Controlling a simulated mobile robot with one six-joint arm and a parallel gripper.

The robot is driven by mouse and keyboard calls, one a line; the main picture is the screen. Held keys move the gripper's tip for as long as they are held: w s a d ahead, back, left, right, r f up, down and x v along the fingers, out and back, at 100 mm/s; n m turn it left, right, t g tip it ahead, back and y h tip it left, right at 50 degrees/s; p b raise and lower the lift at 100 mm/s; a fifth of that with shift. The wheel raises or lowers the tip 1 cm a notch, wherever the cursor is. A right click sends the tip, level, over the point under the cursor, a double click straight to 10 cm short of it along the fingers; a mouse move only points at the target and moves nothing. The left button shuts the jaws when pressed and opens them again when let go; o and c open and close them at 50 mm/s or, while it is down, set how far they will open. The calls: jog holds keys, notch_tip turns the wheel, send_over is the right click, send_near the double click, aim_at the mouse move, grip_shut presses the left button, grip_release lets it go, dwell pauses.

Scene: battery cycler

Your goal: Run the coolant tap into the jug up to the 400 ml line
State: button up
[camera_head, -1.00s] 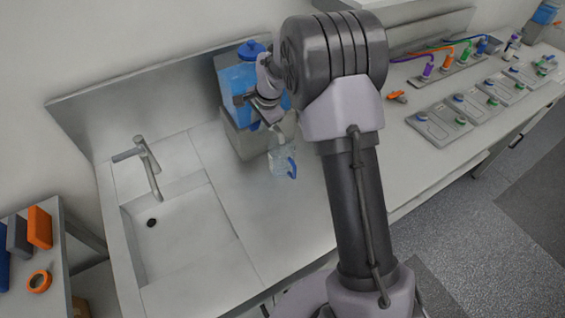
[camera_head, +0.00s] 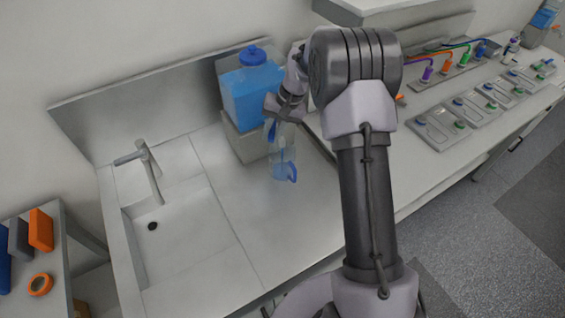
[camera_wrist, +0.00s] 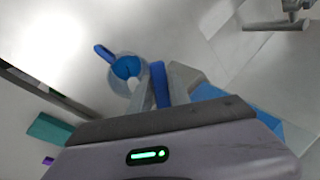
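The coolant tank (camera_head: 253,92) is a blue-filled container with a blue cap, raised on a grey block on the counter. My gripper (camera_head: 272,122) is at the tank's front right, low down. In the wrist view, my gripper's fingers (camera_wrist: 166,72) stand on either side of the blue tap lever (camera_wrist: 160,88) and appear closed on it. The clear jug (camera_head: 283,166) with a blue handle stands on the counter below. Blue liquid shows in the jug in the wrist view (camera_wrist: 127,67). The 400 ml line and exact level cannot be read.
A sink (camera_head: 175,235) with a grey faucet (camera_head: 150,170) is to the left. Trays with coloured caps (camera_head: 440,128) and coloured cables lie on the right bench. A side shelf with an orange tape roll (camera_head: 40,284) is at far left. The counter before the jug is clear.

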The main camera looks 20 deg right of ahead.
jog(key=shift+d, duration=0.15)
jog(key=shift+s+d+r+n+p, duration=0.1)
jog(key=shift+s+d+n+p, duration=0.1)
jog(key=shift+n+p, duration=0.65)
jog(key=shift+g, duration=0.3)
